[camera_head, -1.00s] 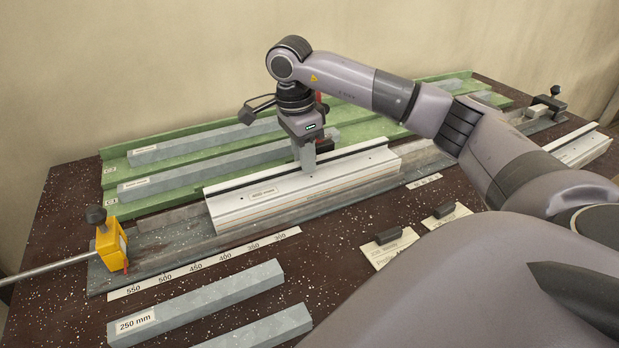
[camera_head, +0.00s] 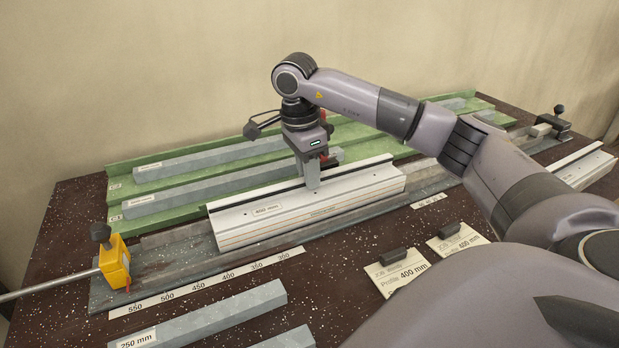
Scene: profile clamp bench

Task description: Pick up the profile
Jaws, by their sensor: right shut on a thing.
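The white profile (camera_head: 350,196), a long ribbed bar with a small length label, lies along the grey clamp bed (camera_head: 185,247) in the middle of the bench. My right gripper (camera_head: 312,184) comes down from above and is shut on the profile's upper part near its middle. The fingertips are partly hidden against the profile. The profile looks level and low over the bed; whether it touches the bed I cannot tell. My left gripper is not in view.
A yellow stop block (camera_head: 114,262) with a rod stands at the bed's left end, a dark clamp (camera_head: 552,122) at its far right. Green racks (camera_head: 120,191) with grey bars lie behind. Grey bars (camera_head: 205,316), a ruler strip (camera_head: 215,283) and job cards (camera_head: 396,272) lie in front.

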